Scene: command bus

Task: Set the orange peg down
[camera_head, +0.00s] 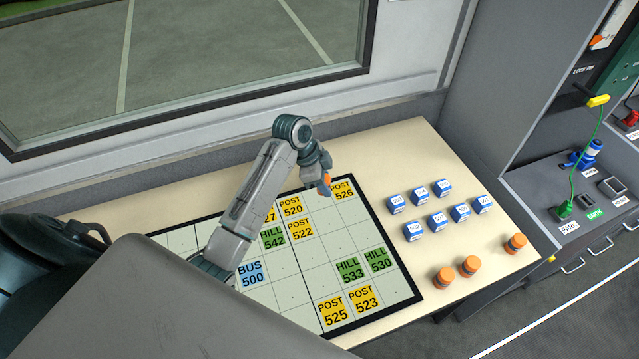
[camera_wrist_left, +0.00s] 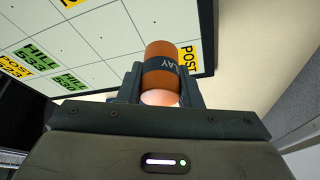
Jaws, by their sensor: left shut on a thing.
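My left gripper (camera_head: 325,184) is over the far part of the gridded board (camera_head: 311,235), left of the yellow tile marked POST 526. It is shut on an orange peg (camera_head: 327,178), mostly hidden by the fingers in the head view. In the left wrist view, the orange peg (camera_wrist_left: 160,72) sits between the fingers, with a dark band lettered "LAY" showing. Whether the peg touches the board cannot be told. My right gripper is not in view.
Several blue-and-white blocks (camera_head: 437,220) stand right of the board. Three other orange pegs (camera_head: 469,265) stand near the table's right front edge. Yellow, green and blue labelled tiles (camera_head: 349,270) lie on the board, with empty cells between. A window wall (camera_head: 400,95) rises behind the table.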

